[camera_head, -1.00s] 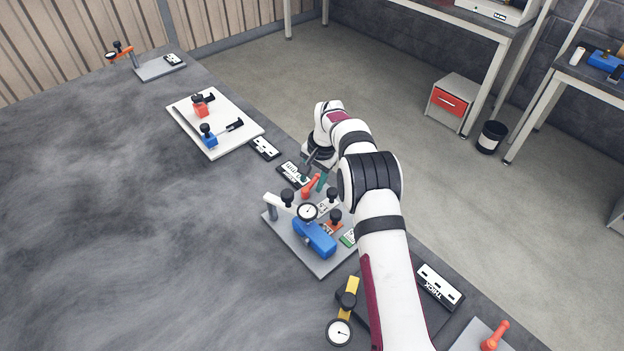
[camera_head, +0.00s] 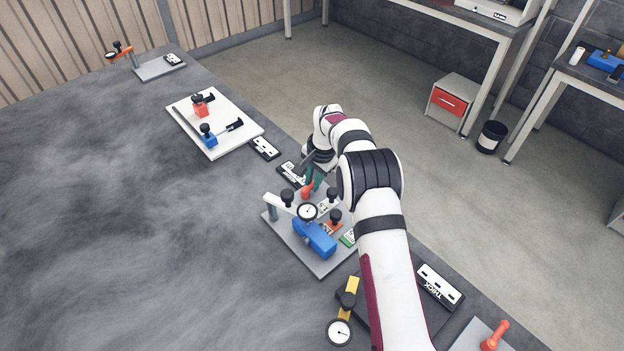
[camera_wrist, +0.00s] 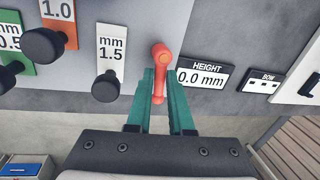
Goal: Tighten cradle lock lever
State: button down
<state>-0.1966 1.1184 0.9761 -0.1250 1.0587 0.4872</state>
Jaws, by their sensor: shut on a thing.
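The cradle lock lever is a small orange-red handle (camera_wrist: 159,62) at the far edge of a grey plate (camera_head: 296,243); its upper part shows in the head view (camera_head: 306,192). My gripper (camera_wrist: 159,96) has its two green fingers on either side of the lever's arm and is shut on it. In the head view my gripper (camera_head: 315,178) reaches down to the lever from behind. A blue block (camera_head: 315,238), a dial gauge (camera_head: 307,211) and a white arm with a black knob (camera_head: 281,199) stand on the same plate.
In the wrist view a "1.5 mm" tag with a black knob (camera_wrist: 106,86) stands left of the lever. A "HEIGHT 0.0 mm" label (camera_wrist: 203,76) lies right of it. A yellow piece with a gauge (camera_head: 340,332) lies nearer.

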jog(key=shift+s+d+m, duration=0.1)
jog(key=shift+s+m, duration=0.05)
jog(key=shift+m, duration=0.45)
jog(key=c, duration=0.8)
grip_release()
notch_tip(320, 180, up, 16)
jog(key=s+d, duration=0.2)
jog(key=shift+f, duration=0.25)
jog(key=shift+d, duration=0.1)
